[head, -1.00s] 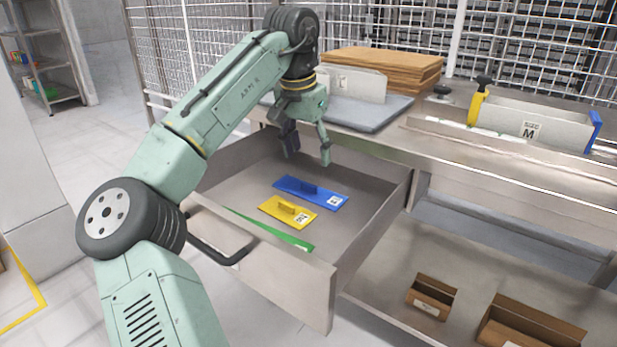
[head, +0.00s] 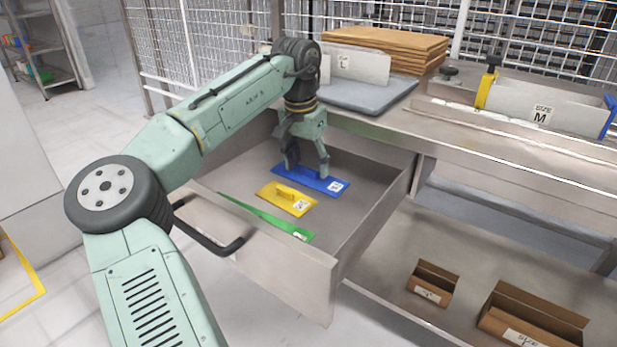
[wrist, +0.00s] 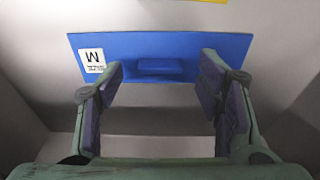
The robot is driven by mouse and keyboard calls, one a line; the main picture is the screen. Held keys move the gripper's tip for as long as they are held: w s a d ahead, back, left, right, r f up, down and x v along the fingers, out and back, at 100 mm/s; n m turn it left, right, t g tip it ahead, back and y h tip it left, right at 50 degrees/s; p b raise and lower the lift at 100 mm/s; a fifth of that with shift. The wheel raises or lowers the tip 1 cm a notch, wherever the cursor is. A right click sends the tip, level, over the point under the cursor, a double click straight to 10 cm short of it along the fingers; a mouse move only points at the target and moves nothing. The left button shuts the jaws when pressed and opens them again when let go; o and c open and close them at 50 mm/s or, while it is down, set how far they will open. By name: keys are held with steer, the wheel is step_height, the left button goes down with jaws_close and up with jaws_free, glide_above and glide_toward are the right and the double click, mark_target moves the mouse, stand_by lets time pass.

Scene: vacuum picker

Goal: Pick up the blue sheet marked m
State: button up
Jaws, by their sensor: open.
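The blue sheet (head: 322,184) lies flat in the open drawer, behind the yellow one, with a white label near its right end. In the wrist view the blue sheet (wrist: 185,46) shows a label that reads like an upside-down M (wrist: 92,60) and a raised blue grip (wrist: 159,67) at its middle. My gripper (head: 307,172) is open and points down over the sheet. In the wrist view its two fingers (wrist: 160,85) stand apart, one on each side of the grip, with nothing between them. I cannot tell whether the fingertips touch the sheet.
A yellow sheet (head: 272,195) with a grip and a green sheet (head: 257,215) lie nearer the drawer front (head: 290,275). The drawer walls surround them. The bench above holds a grey pad (head: 365,95) and brown boards (head: 385,45). Small brown boxes (head: 432,285) stand on the lower shelf.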

steer(key=shift+f, duration=0.55)
steer(key=shift+w, duration=0.1)
steer(key=c, duration=1.2)
steer(key=shift+o, duration=0.2)
steer(key=shift+r, duration=0.1)
